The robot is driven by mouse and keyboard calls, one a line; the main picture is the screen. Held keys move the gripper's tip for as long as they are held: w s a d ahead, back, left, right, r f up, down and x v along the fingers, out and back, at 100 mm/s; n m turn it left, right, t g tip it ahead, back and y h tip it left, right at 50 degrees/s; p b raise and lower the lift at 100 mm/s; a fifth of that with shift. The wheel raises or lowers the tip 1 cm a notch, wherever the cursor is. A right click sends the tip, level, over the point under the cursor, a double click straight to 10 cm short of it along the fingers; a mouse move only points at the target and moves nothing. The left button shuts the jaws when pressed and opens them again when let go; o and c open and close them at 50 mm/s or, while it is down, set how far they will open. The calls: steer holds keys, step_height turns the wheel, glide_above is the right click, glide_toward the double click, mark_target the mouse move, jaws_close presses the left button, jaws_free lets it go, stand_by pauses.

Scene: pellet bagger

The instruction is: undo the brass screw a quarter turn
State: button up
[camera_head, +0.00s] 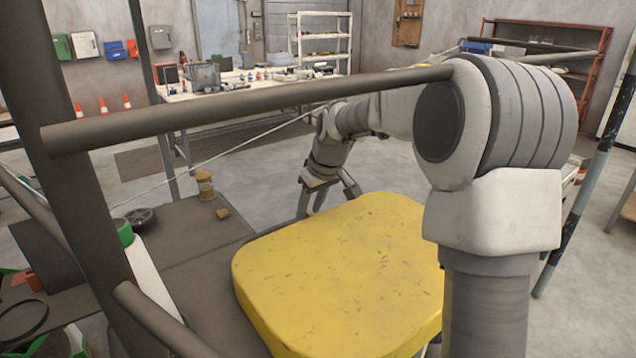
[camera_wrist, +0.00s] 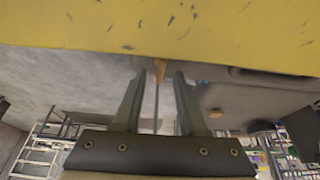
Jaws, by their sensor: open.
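My gripper (camera_head: 328,198) is open behind the far edge of the yellow cover (camera_head: 340,265), its fingers pointing down. In the wrist view my gripper (camera_wrist: 159,78) has its two fingers apart, with the yellow cover (camera_wrist: 200,30) across the top. A small brass-coloured piece (camera_wrist: 160,70) shows between the fingertips at the cover's edge, with a thin grey rod running from it. I cannot tell whether this piece is the brass screw, or whether the fingers touch it. In the head view the cover hides this spot.
A brass-coloured cylinder (camera_head: 205,185) and a small tan piece (camera_head: 222,213) sit on the dark deck (camera_head: 185,245) to the left. A dark bar (camera_head: 250,103) crosses in front of my arm. A cluttered workbench (camera_head: 240,95) stands behind. Grey floor (camera_head: 395,160) is open beyond the cover.

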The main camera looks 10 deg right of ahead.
steer(key=v, duration=1.6)
steer(key=shift+s+r, duration=0.2)
steer(key=shift+s, duration=0.05)
